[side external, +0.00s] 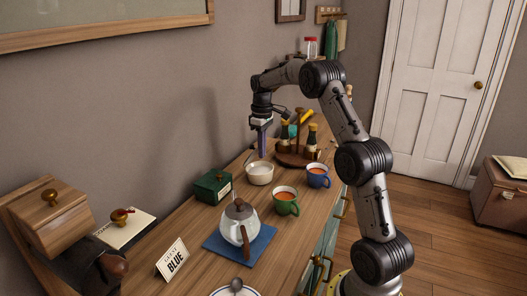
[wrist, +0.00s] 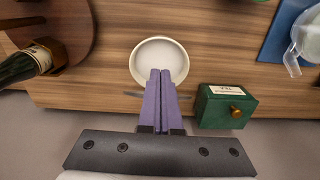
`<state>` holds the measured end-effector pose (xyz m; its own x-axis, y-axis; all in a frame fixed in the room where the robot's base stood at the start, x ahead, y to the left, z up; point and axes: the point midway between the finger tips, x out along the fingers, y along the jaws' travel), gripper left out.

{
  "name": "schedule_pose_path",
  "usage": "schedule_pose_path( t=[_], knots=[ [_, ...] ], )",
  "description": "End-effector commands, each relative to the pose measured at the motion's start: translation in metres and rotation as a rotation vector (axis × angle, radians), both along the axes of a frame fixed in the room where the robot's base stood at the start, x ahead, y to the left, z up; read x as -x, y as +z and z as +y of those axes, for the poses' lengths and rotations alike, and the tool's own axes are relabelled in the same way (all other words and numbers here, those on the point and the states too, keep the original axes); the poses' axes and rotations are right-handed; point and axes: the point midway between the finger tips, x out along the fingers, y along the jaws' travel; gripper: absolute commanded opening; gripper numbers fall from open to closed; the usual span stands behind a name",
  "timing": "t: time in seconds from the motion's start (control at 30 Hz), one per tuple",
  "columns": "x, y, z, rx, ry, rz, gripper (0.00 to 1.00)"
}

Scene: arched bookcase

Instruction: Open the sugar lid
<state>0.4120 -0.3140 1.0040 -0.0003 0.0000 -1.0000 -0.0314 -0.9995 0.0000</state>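A white round bowl (side external: 259,173) stands on the wooden counter, its top open and pale contents showing inside. No lid shows on it. In the wrist view the bowl (wrist: 159,60) lies just beyond my fingertips. My gripper (side external: 262,155) points down above the bowl's back edge. In the wrist view its purple fingers (wrist: 160,72) are together with nothing visible between them, and they overlap the near rim. I cannot tell whether they touch it. A green box (side external: 213,186) with a brass knob and a small label sits beside the bowl; it also shows in the wrist view (wrist: 222,107).
A glass teapot (side external: 239,222) stands on a blue cloth (side external: 226,249). A green cup (side external: 285,202) and a blue cup (side external: 318,176) are near the front edge. A round wooden caddy (side external: 291,158) with bottles stands behind. The wall runs close along the counter's back.

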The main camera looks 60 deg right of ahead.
Motion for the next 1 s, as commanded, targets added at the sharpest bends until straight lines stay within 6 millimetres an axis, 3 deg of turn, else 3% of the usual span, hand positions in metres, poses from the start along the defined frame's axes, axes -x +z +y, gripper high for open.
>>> schedule_pose_path(
  t=[1.0],
  knots=[
    [-0.0096, 0.0044, 0.0000, -0.001, 0.000, 0.001, 0.00]
  ],
)
